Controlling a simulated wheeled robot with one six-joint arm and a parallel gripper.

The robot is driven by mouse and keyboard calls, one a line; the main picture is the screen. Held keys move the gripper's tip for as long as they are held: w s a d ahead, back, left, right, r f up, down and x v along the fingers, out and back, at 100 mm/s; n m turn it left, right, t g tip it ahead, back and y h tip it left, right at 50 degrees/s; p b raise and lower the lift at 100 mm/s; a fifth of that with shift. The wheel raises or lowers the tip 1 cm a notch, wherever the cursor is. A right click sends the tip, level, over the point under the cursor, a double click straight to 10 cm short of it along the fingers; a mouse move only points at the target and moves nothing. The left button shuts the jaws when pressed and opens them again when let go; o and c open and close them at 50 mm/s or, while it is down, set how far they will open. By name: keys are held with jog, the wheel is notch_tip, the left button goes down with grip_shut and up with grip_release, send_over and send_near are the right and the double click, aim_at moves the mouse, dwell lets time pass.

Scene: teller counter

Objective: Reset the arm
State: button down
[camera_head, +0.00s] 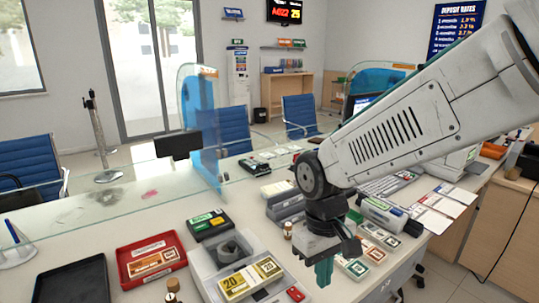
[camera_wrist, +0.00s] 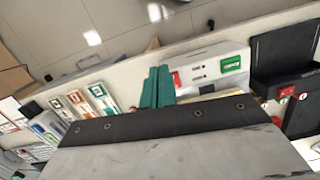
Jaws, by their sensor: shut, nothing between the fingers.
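My gripper (camera_head: 324,271) hangs at the end of my white arm over the front part of the counter (camera_head: 140,207), in the right half of the head view. Its green fingers point down and are together with nothing between them. In the wrist view the green fingers (camera_wrist: 157,88) also sit side by side, in front of a white box with a green label (camera_wrist: 212,68). The gripper is just right of a yellow-banded stack marked 20 (camera_head: 250,279). I cannot tell its exact height above the counter.
A red tray (camera_head: 123,273) and a black tray (camera_head: 72,285) lie on the left. Banded note packs (camera_head: 356,268) lie just right of my gripper. Grey boxes (camera_head: 285,206) stand behind it.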

jog(key=s+d+r+m+t, duration=0.1)
jog(key=s+d+r+m, duration=0.2)
jog(key=s+d, duration=0.4)
jog(key=s+d+r+m+t, duration=0.1)
jog(key=s+d+r+m, duration=0.1)
jog(key=s+d+r, duration=0.4)
jog(key=shift+s+d+r+m+t+y, duration=0.3)
jog(key=shift+s+d+m, duration=0.15)
jog(key=shift+d, duration=1)
